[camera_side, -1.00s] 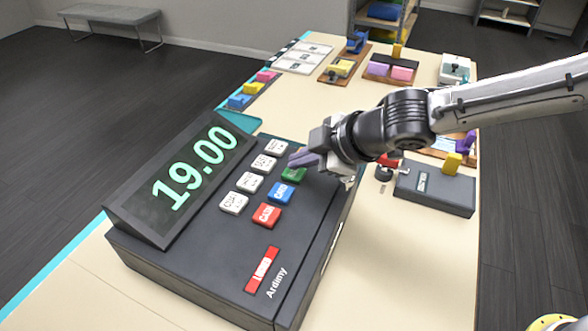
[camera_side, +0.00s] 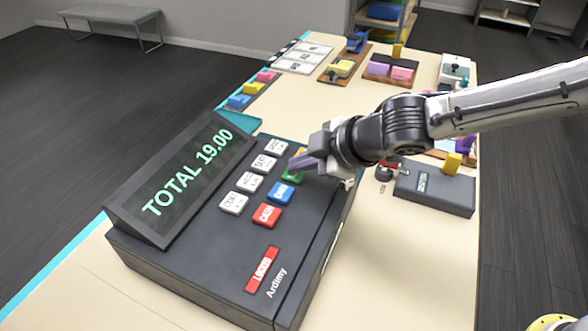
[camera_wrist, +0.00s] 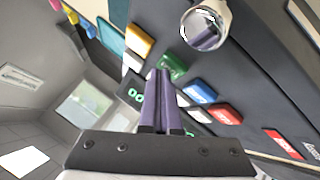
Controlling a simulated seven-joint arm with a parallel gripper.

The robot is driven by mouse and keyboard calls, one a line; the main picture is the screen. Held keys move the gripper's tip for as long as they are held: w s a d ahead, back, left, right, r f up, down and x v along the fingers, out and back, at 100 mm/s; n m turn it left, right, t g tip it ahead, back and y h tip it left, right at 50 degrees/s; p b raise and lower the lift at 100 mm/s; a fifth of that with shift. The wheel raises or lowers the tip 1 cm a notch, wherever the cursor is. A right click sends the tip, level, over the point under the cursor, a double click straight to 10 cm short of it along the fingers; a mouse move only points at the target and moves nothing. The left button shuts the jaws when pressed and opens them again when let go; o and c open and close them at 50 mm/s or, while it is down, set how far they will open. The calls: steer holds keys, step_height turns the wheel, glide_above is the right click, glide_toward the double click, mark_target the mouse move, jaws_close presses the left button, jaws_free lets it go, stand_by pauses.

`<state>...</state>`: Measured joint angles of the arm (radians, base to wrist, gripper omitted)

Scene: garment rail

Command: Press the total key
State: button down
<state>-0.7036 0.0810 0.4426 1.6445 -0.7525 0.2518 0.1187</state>
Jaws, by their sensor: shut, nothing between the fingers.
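The dark cash register (camera_side: 215,270) stands on the table, and its display (camera_side: 185,173) reads "TOTAL 19.00". A green key (camera_side: 294,176) sits in the coloured key column, partly covered by my fingers, with its label not readable; it also shows in the wrist view (camera_wrist: 173,67). My gripper (camera_side: 292,165) is shut and empty, its purple fingertips at the green key. In the wrist view the fingertips (camera_wrist: 160,73) overlap the left edge of this key. I cannot tell if they touch or press it.
A blue key (camera_side: 281,192) and a red key (camera_side: 267,215) lie nearer the front, and a yellow key (camera_wrist: 139,40) lies beyond. Several white keys (camera_side: 249,182) stand left. A red label plate (camera_side: 262,269) is at the front. A dark box (camera_side: 435,189) sits right.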

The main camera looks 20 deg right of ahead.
mark_target(301, 175)
stand_by(0.4)
steer(key=shift+r, duration=0.7)
steer(key=shift+r, duration=2.55)
